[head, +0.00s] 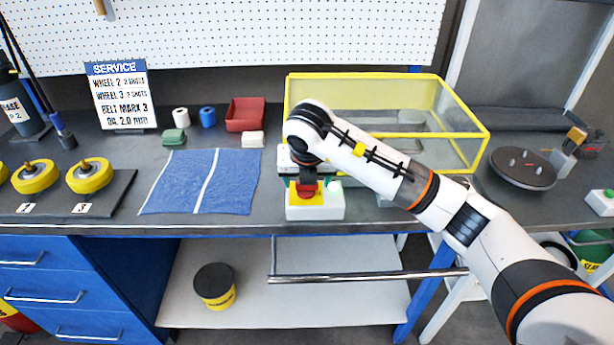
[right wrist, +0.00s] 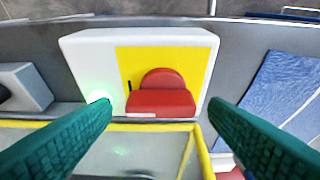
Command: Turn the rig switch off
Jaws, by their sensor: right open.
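The rig switch is a white box (head: 315,212) with a yellow plate and a red switch (right wrist: 160,95), at the front edge of the bench. In the right wrist view the white box (right wrist: 85,55) carries a glowing green lamp (right wrist: 99,97). A small black mark stands beside the red part on the yellow plate. My right gripper (head: 310,182) is directly above the box, pointing down. In the right wrist view its green fingers (right wrist: 160,112) are spread wide on either side of the red switch, with nothing between them gripped. My left gripper is out of view.
A yellow-framed clear guard (head: 455,120) stands right behind the box. A blue cloth (head: 180,185) lies to its left. Small spools, a red bin (head: 246,114) and a service sign (head: 120,95) are farther back. A dark round plate (head: 522,168) is at right.

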